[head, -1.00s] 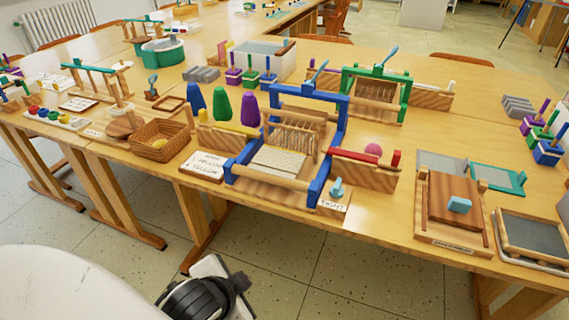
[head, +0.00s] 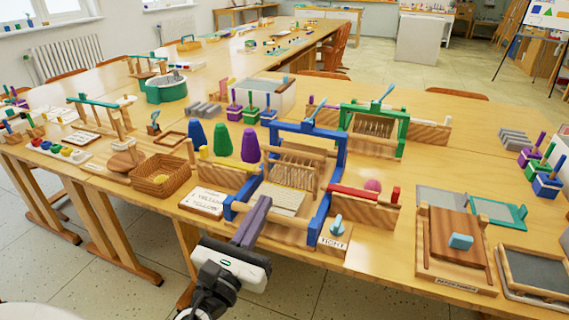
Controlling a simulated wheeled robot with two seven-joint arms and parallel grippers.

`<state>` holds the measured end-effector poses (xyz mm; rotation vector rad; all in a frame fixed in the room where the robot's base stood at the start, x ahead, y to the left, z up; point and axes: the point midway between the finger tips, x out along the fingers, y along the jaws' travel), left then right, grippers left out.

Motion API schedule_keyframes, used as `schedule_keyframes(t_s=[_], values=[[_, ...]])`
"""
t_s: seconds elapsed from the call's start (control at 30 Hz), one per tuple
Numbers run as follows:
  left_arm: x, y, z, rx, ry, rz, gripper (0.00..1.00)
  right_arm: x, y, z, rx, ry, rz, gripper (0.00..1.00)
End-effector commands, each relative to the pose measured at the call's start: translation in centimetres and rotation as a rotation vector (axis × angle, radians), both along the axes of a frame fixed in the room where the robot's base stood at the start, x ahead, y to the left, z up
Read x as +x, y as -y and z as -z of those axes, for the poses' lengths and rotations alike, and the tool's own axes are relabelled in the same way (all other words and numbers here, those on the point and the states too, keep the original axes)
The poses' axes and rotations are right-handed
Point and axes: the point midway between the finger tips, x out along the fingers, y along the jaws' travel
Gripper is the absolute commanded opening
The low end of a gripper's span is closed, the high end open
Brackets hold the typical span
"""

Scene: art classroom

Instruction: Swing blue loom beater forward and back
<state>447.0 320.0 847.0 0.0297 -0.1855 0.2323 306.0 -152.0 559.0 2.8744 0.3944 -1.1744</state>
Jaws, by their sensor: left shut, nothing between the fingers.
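The blue loom stands at the front edge of the table, its upright blue frame (head: 340,160) topped by a blue crossbar with a light blue handle (head: 316,113). A wooden comb-like reed (head: 293,170) hangs inside the frame over pale woven cloth (head: 283,198). I cannot tell which part is the beater. My left gripper (head: 262,207) is shut and empty, its purple-grey fingers pointing up at the front left of the loom and covering part of its front left side. I cannot tell whether it touches the loom. My right gripper is not in view.
A card (head: 203,202) and a basket (head: 160,175) lie left of the loom. A "TIGHT" card with a blue knob (head: 337,226) is at its front right. A wooden box with red pieces (head: 363,205) stands right. A green loom (head: 374,128) stands behind.

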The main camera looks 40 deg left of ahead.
Motion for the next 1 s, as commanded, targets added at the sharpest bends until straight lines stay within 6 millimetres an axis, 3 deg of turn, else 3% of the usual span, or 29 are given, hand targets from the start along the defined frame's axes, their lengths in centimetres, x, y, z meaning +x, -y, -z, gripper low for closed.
schedule_keyframes(t_s=[0.23,0.6,0.8,1.0], values=[[4.4,-1.1,-1.6,-0.003,0.005,-0.002,0.00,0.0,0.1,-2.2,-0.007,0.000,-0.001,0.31],[11.0,-2.7,-2.5,-0.007,0.005,-0.003,0.00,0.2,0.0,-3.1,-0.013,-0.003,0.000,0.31],[12.4,-3.1,-2.6,-0.007,0.004,-0.002,0.00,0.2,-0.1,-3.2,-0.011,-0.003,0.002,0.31],[12.6,-3.1,-2.6,-0.007,0.003,-0.002,0.00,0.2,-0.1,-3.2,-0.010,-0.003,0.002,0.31]])
